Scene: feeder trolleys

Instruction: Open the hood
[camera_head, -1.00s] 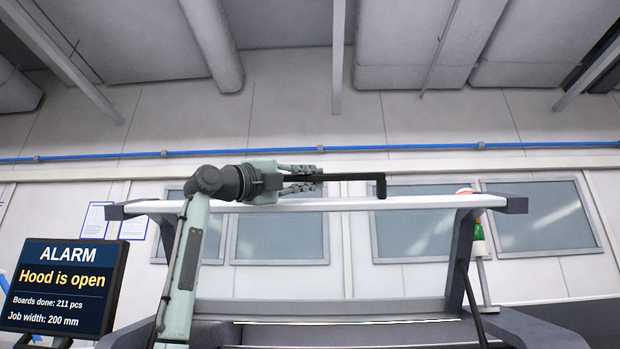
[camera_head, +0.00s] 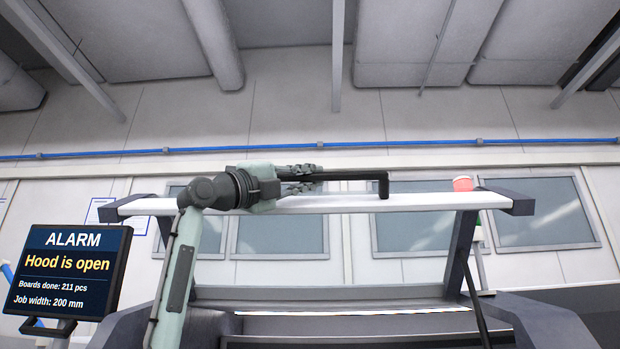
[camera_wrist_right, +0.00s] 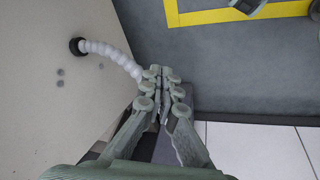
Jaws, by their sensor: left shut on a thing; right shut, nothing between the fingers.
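The hood (camera_head: 420,203) is raised. Its light front bar spans the middle of the head view, with dark struts (camera_head: 461,245) below it. A black handle (camera_head: 350,176) with a bent right end runs along the front of this bar. My left gripper (camera_head: 305,179) is shut on the left part of the handle; its fingers partly hide that part. My right gripper (camera_wrist_right: 163,82) shows in the right wrist view. It is shut and empty, beside the tip of a pale ribbed hose and apart from the hood.
A screen (camera_head: 68,270) at the left reads "ALARM, Hood is open". A signal lamp (camera_head: 463,184) stands behind the hood's right side. In the right wrist view, the pale ribbed hose (camera_wrist_right: 112,52) sticks out from a beige panel (camera_wrist_right: 50,110). Yellow floor marking (camera_wrist_right: 215,15) lies beyond.

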